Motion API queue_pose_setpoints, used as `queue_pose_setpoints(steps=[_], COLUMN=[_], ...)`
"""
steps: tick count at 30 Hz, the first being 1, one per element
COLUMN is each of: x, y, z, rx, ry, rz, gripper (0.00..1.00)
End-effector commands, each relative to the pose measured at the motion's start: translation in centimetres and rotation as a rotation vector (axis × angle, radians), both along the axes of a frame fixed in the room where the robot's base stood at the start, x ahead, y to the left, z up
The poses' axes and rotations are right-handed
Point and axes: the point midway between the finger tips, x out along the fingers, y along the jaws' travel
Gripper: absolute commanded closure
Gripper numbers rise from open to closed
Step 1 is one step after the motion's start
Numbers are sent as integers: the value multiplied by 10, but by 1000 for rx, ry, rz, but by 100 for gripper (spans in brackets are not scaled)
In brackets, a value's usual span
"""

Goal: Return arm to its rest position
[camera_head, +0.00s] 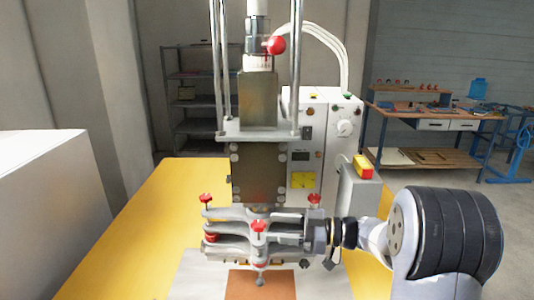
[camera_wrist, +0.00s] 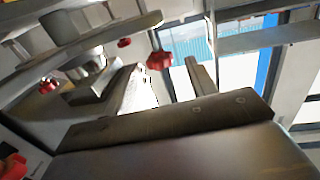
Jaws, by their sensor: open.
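My arm reaches in from the right in the head view, and my gripper (camera_head: 300,238) is at the right side of the welding fixture (camera_head: 225,228), level with its stacked grey plates. The fixture has red knobs and stands under the press's dark block (camera_head: 258,172). The plates partly hide my fingertips. In the wrist view my gripper (camera_wrist: 155,80) shows as a dark body with two fingers spread apart. I see no part held between them. A fixture plate (camera_wrist: 90,40) and a red knob (camera_wrist: 160,60) are close by at the upper left.
The press has upright rods (camera_head: 297,70) and a white control box (camera_head: 322,140) behind it. A grey box with a red and yellow switch (camera_head: 363,167) stands just behind my arm. The yellow table (camera_head: 130,235) has bare room at left. A workbench (camera_head: 430,115) stands farther back.

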Motion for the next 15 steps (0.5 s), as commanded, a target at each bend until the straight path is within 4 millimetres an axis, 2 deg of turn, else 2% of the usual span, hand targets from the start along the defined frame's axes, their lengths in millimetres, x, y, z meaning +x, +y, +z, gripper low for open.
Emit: queue_pose_setpoints(steps=[1,6,12,15], x=[1,6,11,12], y=[12,42,66,71], z=[1,1,1,1], rx=[1,1,0,1], ry=[1,0,0,0], rz=[5,4,2,1], gripper=[46,46,46,46])
